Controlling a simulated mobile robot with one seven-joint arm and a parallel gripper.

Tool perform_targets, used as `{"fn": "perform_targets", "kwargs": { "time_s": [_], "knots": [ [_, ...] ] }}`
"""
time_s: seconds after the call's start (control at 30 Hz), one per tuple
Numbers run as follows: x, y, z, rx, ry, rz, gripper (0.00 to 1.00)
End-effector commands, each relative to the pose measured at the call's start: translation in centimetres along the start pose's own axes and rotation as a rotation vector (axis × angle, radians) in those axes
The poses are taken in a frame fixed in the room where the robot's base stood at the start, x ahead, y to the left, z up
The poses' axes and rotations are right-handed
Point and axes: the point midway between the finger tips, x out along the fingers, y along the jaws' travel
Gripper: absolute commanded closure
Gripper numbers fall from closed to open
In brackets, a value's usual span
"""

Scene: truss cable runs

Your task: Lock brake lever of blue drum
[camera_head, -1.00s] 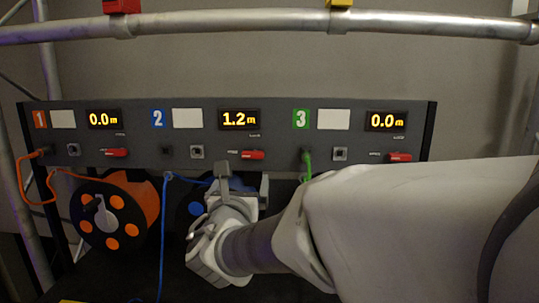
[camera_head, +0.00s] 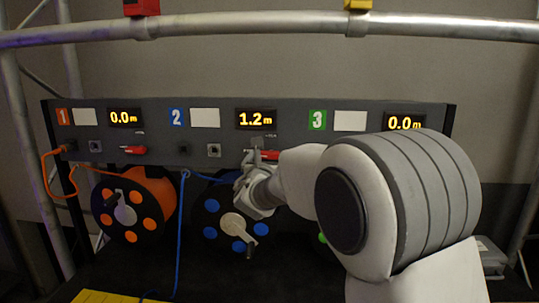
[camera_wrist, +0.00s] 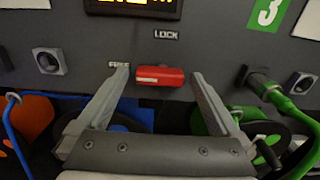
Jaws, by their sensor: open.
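The blue drum (camera_head: 212,229) hangs under panel section 2, its blue-dotted face and pale crank partly behind my arm. Its red brake lever (camera_wrist: 161,76) lies level on the panel, to the right of the FREE label (camera_wrist: 119,64) and below the LOCK label (camera_wrist: 166,35). In the head view the lever (camera_head: 270,155) is partly covered by my gripper (camera_head: 257,157). In the wrist view my gripper (camera_wrist: 160,78) is open, one finger at each side of the lever, with gaps visible. How near the fingertips are to the panel is hard to tell.
The section 2 display (camera_head: 256,119) reads 1.2 m. A blue cable (camera_head: 181,235) hangs left of the blue drum. The orange drum (camera_head: 160,195) is at left. A green plug (camera_wrist: 265,85) with its cable is right of my gripper. A metal rail (camera_head: 250,27) crosses above.

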Motion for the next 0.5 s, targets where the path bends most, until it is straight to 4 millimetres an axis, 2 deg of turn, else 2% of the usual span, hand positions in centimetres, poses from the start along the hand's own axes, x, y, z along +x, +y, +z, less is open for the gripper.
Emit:
{"fn": "perform_targets", "kwargs": {
  "time_s": [0.13, 0.4, 0.5],
  "knots": [
    [0.74, -0.01, -0.01, 0.000, 0.001, 0.000, 0.00],
    [0.82, -0.02, -0.04, 0.000, 0.001, 0.000, 0.00],
    [0.81, -0.02, -0.04, 0.000, 0.001, 0.000, 0.16]
  ]
}}
